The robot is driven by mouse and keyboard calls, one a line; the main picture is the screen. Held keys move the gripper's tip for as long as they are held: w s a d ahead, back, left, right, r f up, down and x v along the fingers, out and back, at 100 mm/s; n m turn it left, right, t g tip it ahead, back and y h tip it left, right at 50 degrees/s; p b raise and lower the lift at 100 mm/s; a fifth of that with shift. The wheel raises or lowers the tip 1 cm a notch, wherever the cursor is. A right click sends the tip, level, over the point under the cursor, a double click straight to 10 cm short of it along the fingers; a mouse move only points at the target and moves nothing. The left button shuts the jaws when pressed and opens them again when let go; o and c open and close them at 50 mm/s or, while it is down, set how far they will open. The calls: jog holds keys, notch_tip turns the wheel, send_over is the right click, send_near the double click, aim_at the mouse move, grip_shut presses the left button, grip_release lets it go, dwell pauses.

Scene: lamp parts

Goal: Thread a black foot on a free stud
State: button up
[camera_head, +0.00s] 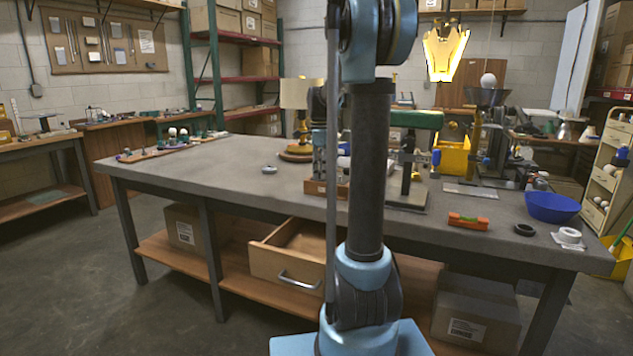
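My arm rises through the middle of the picture and leaves at the top. My gripper does not show clearly. No black foot and no stud can be made out for sure. A small black ring-shaped item (524,230) lies on the right part of the workbench (225,160); I cannot tell if it is a foot or a roll. A lamp with a beige shade (299,94) stands at the back of the bench on a round wooden base (292,156). Any studs on it are hidden or too small to see.
A green-topped press (408,118) stands behind my arm. An open drawer (288,255) juts out below. The bench's left half is mostly clear.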

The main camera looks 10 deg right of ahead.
jog(key=n, duration=0.7)
dwell(0.3)
grip_shut()
jog(key=m, duration=0.6)
jog(key=shift+m, duration=0.5)
jog(key=m, duration=0.4)
jog(key=shift+f+m, duration=0.1)
jog(key=shift+m, duration=0.2)
jog(key=shift+o, duration=0.9)
grip_release()
